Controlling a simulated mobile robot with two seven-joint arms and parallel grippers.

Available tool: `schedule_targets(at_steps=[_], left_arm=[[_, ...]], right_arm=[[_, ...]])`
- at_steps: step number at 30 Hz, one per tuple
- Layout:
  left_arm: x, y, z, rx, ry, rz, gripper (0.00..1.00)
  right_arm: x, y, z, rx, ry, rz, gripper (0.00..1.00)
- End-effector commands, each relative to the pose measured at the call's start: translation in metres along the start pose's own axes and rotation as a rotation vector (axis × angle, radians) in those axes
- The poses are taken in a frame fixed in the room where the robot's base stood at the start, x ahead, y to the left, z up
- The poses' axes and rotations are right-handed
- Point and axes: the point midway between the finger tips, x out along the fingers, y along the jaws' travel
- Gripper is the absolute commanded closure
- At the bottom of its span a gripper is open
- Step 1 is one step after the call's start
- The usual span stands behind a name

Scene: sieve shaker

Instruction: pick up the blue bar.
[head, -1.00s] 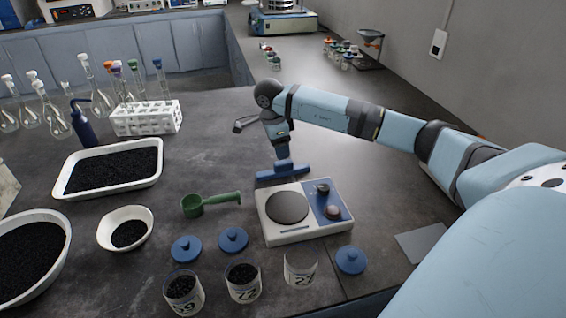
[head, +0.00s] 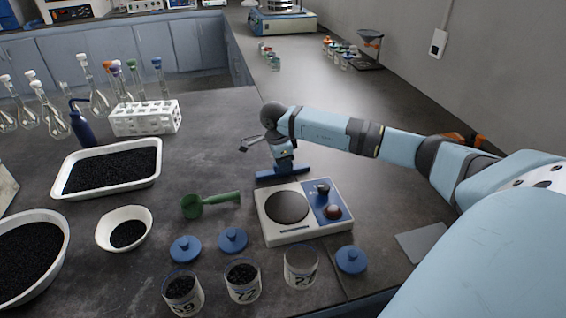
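The blue bar (head: 297,171) lies on the dark bench just behind the white balance. My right gripper (head: 284,163) points down over the middle of the bar, very close to it or touching it. The gripper's end hides the middle of the bar, so I cannot tell whether its fingers are open or shut around it. The bar's two ends show on either side of the gripper. My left gripper is not in view.
The balance (head: 268,230) stands right in front of the bar. A green scoop (head: 213,202), blue lids (head: 352,260) and labelled jars (head: 243,284) are nearby. A white rack (head: 146,118) and black-filled tray (head: 60,190) stand left. The bench left of the bar is clear.

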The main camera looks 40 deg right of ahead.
Motion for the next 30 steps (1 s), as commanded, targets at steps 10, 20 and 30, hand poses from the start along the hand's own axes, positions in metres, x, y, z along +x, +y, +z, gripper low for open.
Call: schedule_targets(at_steps=[10, 20, 30], left_arm=[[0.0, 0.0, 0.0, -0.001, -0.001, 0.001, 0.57], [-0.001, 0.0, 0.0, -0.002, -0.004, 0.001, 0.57], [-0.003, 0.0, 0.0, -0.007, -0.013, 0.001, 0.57]], right_arm=[[-0.001, 0.0, 0.0, 0.0, 0.0, 0.0, 0.97], [-0.028, -0.001, -0.005, 0.001, 0.0, -0.004, 0.98], [-0.11, -0.001, -0.016, 0.0, -0.002, -0.004, 0.98]])
